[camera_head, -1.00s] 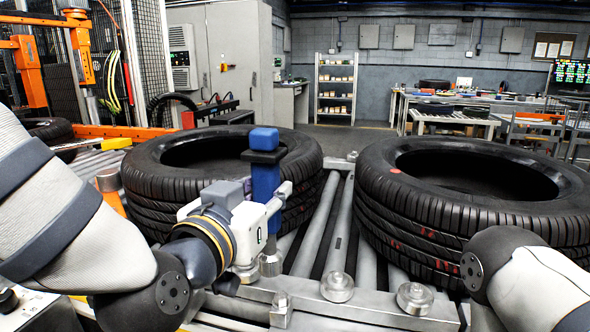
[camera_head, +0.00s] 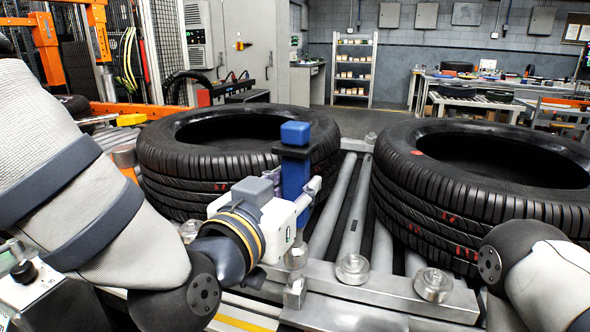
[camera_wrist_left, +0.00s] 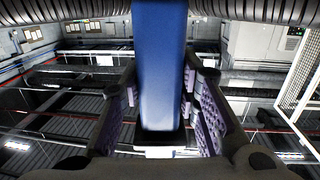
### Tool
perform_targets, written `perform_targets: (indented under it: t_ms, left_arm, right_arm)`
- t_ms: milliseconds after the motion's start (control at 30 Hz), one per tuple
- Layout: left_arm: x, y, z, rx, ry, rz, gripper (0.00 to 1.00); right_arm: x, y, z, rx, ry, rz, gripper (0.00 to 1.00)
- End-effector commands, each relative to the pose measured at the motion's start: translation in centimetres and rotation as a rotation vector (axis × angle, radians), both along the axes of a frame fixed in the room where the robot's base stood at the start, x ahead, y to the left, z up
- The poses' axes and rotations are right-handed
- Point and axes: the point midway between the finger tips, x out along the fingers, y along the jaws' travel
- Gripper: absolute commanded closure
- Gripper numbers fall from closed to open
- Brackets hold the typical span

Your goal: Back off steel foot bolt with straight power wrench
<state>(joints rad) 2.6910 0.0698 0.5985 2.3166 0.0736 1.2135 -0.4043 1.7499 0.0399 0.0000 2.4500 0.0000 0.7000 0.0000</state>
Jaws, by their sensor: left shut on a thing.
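The straight power wrench (camera_head: 295,175) is blue with a dark collar and a silver socket (camera_head: 296,256) at its lower end. It stands about upright. My left gripper (camera_head: 306,200) is shut around its body; in the left wrist view the blue body (camera_wrist_left: 159,65) lies between the purple-padded fingers. The socket is just above or touching a small steel block (camera_head: 294,293) at the front edge of the conveyor frame. The steel foot bolt there is hidden or too small to make out. My right gripper is out of view; only part of my right arm shows.
Round steel knobs (camera_head: 352,269) (camera_head: 432,285) sit on the frame right of the wrench. An orange-topped post (camera_head: 124,158) stands at the left. Shelves (camera_head: 353,75) are far behind.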

Motion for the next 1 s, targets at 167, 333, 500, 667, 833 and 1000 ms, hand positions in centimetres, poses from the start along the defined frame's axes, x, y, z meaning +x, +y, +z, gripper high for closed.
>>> perform_targets:
  t_ms: [167, 333, 500, 667, 833, 1000]
  left_arm:
    - [0.1, 0.0, -1.7, -0.001, 0.0, -0.001, 1.0]
    - [0.0, 0.0, -1.9, -0.002, -0.008, 0.001, 1.0]
    - [0.0, 0.0, -1.8, -0.003, -0.009, 0.001, 1.0]
    - [-0.1, 0.0, -1.7, -0.002, -0.01, 0.001, 1.0]
    - [-0.1, 0.0, -1.7, -0.001, -0.01, 0.0, 1.0]
    - [-0.1, 0.0, -1.8, -0.002, -0.009, 0.0, 1.0]
  right_arm:
    - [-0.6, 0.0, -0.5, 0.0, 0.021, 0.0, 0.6]
    - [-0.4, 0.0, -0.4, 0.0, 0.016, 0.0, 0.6]
    - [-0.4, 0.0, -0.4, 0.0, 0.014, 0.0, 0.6]
    - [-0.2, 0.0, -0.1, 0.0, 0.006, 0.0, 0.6]
    - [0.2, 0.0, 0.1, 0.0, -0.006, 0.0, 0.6]
    - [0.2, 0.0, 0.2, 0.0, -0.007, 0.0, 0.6]
